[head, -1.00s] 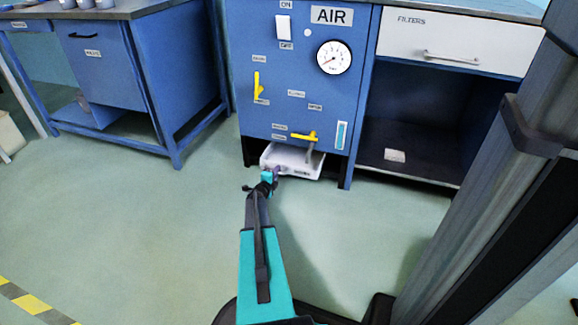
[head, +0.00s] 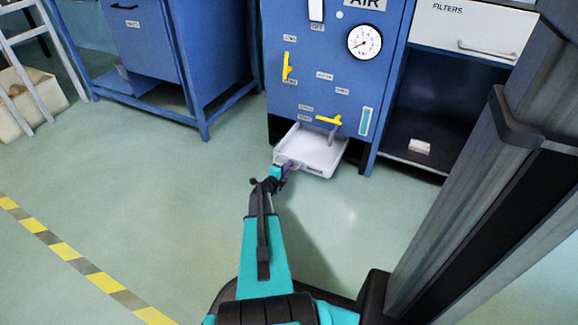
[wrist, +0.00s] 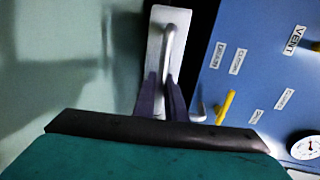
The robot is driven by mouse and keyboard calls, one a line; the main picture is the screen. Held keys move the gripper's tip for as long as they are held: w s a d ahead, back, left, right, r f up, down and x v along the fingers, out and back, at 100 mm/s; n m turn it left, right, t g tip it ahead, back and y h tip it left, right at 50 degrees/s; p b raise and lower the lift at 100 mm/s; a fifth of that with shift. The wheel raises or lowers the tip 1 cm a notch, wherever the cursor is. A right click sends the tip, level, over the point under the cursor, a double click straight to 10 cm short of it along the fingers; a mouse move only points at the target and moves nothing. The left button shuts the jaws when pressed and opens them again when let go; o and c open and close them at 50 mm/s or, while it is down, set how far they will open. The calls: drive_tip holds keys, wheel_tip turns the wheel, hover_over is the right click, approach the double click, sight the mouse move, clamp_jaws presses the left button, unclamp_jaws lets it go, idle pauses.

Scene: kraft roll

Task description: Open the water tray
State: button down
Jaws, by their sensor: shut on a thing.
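The water tray (head: 322,152) is a white shallow tray low under the blue air cabinet (head: 320,85). It sticks out of the gap at the cabinet's foot, with its open top showing. My gripper (head: 288,166) is at the left part of the tray's front. In the wrist view, the tray's pale front (wrist: 155,45) carries a grey bar handle (wrist: 168,55). The purple fingers of my gripper (wrist: 161,100) lie on either side of that handle and are shut on it. The far end of the tray is hidden under the cabinet.
A yellow lever (head: 328,120) and a grey drain pipe are just above the tray. An open shelf bay (head: 415,125) is to the right, and a blue bench (head: 165,60) to the left. The green floor in front is clear.

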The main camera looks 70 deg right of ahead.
drive_tip(key=shift+w+d+r+t, duration=0.15)
drive_tip(key=shift+w+t, duration=0.15)
drive_tip(key=shift+w, duration=0.4)
drive_tip(key=c, duration=1.8)
unclamp_jaws()
drive_tip(key=shift+s, duration=0.35)
drive_tip(key=shift+s, duration=0.1)
drive_tip(key=shift+p+v, duration=2.15)
drive_tip(key=shift+v, duration=4.8)
drive_tip(key=shift+w, duration=0.25)
